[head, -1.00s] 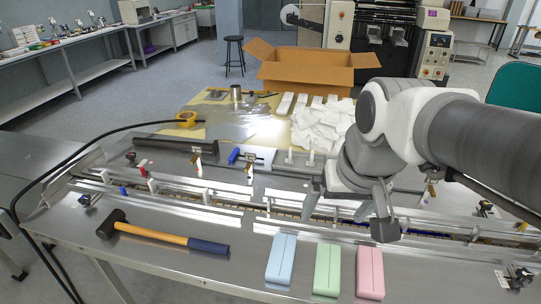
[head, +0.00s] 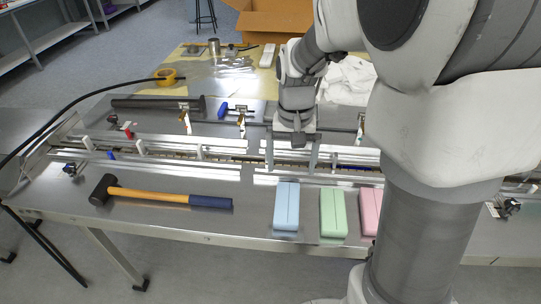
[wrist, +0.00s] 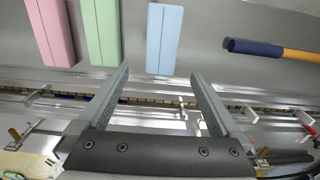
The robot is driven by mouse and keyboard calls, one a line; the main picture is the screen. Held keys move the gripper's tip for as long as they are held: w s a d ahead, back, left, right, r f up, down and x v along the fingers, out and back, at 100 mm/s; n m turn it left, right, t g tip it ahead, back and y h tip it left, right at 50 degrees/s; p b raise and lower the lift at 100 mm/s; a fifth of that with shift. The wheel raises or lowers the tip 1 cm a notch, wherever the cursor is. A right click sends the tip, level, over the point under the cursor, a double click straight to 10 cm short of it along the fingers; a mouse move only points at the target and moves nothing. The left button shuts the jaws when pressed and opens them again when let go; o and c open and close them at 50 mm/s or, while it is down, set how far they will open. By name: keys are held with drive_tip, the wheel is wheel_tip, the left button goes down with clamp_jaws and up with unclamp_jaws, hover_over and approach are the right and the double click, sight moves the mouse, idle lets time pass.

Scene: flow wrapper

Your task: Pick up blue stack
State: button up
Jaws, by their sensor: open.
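The blue stack (head: 286,207) lies on the metal table near its front edge, left of a green stack (head: 333,211) and a pink stack (head: 371,210). In the wrist view the blue stack (wrist: 164,38) is at the top middle, beyond the fingertips and roughly in line with the gap between them. My gripper (head: 291,166) points down over the rail behind the blue stack. In the wrist view my gripper (wrist: 158,75) is open with nothing between its fingers. My arm partly covers the pink stack in the head view.
A hammer (head: 160,196) with a blue-ended handle lies left of the blue stack; its handle (wrist: 270,49) shows in the wrist view. The metal rail (head: 215,152) with small posts runs behind the stacks. A cardboard box (head: 270,18) stands at the back.

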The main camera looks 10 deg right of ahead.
drive_tip(key=b, duration=0.1)
hover_over(287, 199)
drive_tip(key=f, duration=0.6)
drive_tip(key=shift+w+d+f, duration=0.2)
drive_tip(key=shift+w+d, duration=0.1)
drive_tip(key=shift+w, duration=0.05)
drive_tip(key=f, duration=0.3)
drive_tip(key=s+f+b, duration=0.1)
drive_tip(key=shift+a+f, duration=0.15)
drive_tip(key=shift+a, duration=0.1)
drive_tip(key=shift+f, duration=0.45)
drive_tip(key=shift+w, duration=0.1)
drive_tip(key=c, duration=1.3)
drive_tip(key=shift+o, duration=0.2)
drive_tip(key=shift+r, duration=0.15)
